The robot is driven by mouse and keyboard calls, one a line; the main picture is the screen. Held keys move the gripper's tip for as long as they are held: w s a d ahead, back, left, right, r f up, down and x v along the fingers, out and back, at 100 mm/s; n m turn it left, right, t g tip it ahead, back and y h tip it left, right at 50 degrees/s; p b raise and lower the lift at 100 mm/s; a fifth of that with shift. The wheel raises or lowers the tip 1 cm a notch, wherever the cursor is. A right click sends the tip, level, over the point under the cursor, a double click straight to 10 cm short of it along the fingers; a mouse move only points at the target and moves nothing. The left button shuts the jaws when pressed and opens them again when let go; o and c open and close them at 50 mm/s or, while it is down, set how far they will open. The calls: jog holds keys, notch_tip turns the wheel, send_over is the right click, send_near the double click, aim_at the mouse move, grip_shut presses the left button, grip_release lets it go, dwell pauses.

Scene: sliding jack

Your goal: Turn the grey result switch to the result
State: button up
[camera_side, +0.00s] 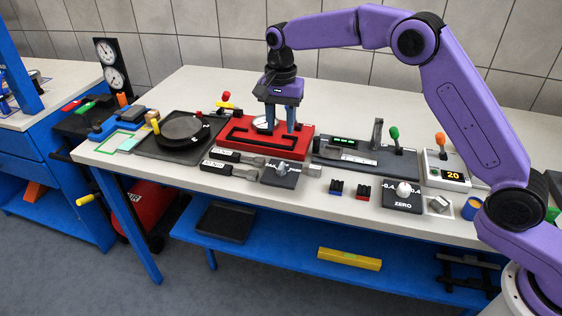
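The grey result switch (282,167) is a small knob on a dark square plate (281,180) at the front of the bench. White lettering on the plate is partly readable and looks like "PAS" at the left; I cannot tell exactly where the knob points. My gripper (280,127) hangs pointing down over the red fixture (240,139), behind the switch and apart from it. Its two blue fingers are spread, with nothing visibly held between them. A round white dial (261,123) on the red fixture is partly hidden by the left finger.
Two labelled dark bars (222,165) lie left of the switch. A height-gauge plate (365,160) with a green-knobbed lever and a box reading 20 (446,172) stand further right.

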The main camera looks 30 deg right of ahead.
aim_at(281, 166)
notch_tip(281, 166, down, 13)
jog(key=shift+r, duration=0.1)
dwell(0.3)
grip_shut()
